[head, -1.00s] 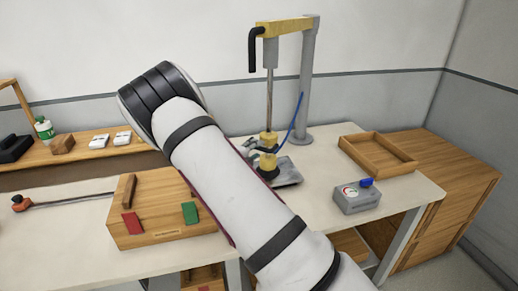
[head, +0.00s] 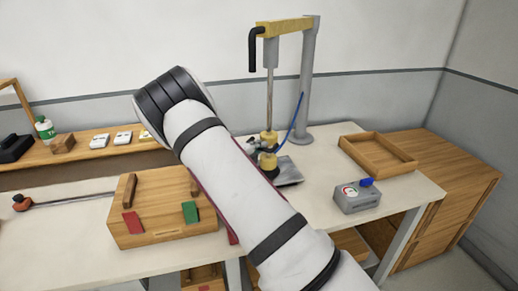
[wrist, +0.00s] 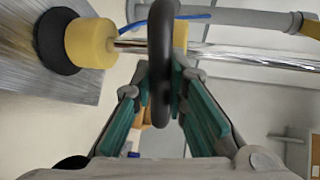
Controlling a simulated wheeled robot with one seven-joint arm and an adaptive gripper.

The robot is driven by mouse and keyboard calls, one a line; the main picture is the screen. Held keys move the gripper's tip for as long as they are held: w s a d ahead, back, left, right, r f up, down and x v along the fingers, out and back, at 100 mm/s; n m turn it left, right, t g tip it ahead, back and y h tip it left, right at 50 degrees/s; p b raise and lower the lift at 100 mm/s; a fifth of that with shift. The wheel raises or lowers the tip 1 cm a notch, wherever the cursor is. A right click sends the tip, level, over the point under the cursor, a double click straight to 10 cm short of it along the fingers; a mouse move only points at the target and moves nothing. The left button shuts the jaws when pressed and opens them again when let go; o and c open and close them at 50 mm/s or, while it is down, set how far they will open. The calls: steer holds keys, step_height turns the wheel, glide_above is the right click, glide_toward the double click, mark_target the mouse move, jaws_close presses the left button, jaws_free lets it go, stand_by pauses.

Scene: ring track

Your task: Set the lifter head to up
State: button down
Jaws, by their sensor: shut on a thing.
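The lifter head (head: 268,148) is a yellow body at the low end of a shiny vertical rod, with a black cup below it. It stands low over a grey metal plate (head: 289,173); I cannot tell if the cup touches it. In the wrist view the lifter head (wrist: 90,43) lies sideways, cup to the left. My gripper (wrist: 161,85) has its teal fingers shut on a black loop handle (wrist: 162,30) beside the rod. In the head view my arm mostly hides the gripper, at the left of the lifter head.
A grey post (head: 306,90) carries the lifter's yellow top arm (head: 284,28). To the right are a wooden tray (head: 366,166) and a grey gauge box with a blue knob (head: 357,201). A wooden box (head: 160,225) with red and green tabs stands left of my arm.

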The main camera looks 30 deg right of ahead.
step_height(320, 180, up, 17)
steer(key=p, duration=0.2)
steer(key=shift+p, duration=0.35)
steer(key=c, duration=1.6)
jaws_free()
steer(key=shift+f, duration=0.1)
steer(key=shift+o, duration=0.2)
steer(key=v, duration=1.2)
